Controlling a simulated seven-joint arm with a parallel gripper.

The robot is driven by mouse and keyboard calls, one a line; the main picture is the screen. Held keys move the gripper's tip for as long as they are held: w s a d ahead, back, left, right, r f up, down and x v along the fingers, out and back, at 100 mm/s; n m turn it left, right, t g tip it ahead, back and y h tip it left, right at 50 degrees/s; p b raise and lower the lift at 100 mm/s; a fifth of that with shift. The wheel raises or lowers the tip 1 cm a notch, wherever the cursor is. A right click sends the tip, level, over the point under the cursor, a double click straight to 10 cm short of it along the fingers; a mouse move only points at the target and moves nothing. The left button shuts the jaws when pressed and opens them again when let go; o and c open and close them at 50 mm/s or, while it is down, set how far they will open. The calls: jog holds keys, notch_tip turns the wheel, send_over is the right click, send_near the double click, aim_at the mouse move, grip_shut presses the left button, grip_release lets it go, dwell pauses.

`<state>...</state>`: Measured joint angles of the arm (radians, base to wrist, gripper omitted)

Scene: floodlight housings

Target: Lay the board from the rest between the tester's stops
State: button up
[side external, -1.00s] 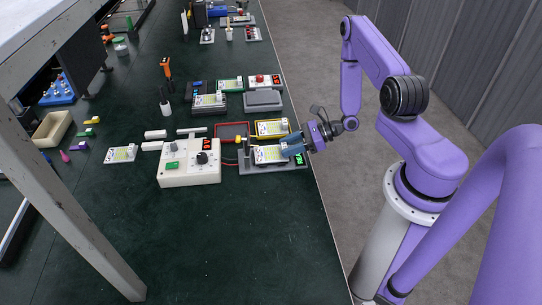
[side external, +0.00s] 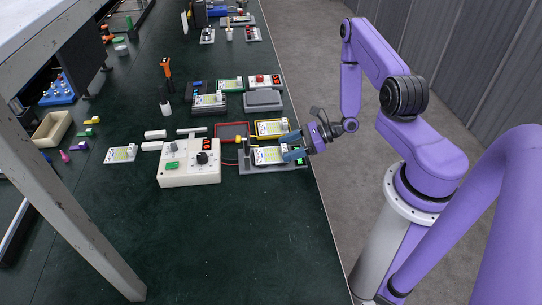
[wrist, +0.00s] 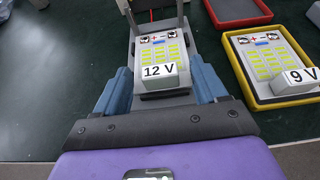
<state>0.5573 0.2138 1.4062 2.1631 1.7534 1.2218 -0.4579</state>
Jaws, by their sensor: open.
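The board labelled 12 V (wrist: 160,52) lies flat on the grey tester (side external: 246,172), and it also shows in the side view (side external: 268,156). In the wrist view, grey side pieces of the tester (wrist: 132,45) stand to the left and right of the board. My gripper (side external: 291,147) is open at the board's near end. In the wrist view its blue fingers (wrist: 160,80) stand on either side of the 12 V block, with a gap visible on each side. The tester's green display is mostly hidden behind a finger in the side view.
A yellow-rimmed tray (wrist: 262,100) holding a 9 V board (wrist: 265,60) is close on the right in the wrist view. An empty red-rimmed tray (side external: 232,130) lies beyond. A cream control box (side external: 190,166) with knobs stands beside the tester. The bench front is clear.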

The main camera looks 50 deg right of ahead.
jog(key=v, duration=1.7)
jog(key=s+a+r+n+g+h, duration=0.1)
jog(key=a+r+n+g, duration=0.4)
jog(key=a+n+g, duration=0.4)
jog(key=a+r+n+g+h, duration=0.1)
jog(key=a+r+n+g, duration=0.45)
jog(key=n, duration=0.45)
jog(key=s+a+r+n+t+h, duration=0.5)
jog(key=s+a+r+n+h, duration=0.2)
jog(key=n, duration=1.3)
jog(key=s+a+r, duration=0.2)
jog(key=s+a, duration=0.1)
jog(key=shift+s+a+n, duration=0.15)
jog(key=shift+s+n, duration=0.1)
jog(key=shift+n, duration=0.05)
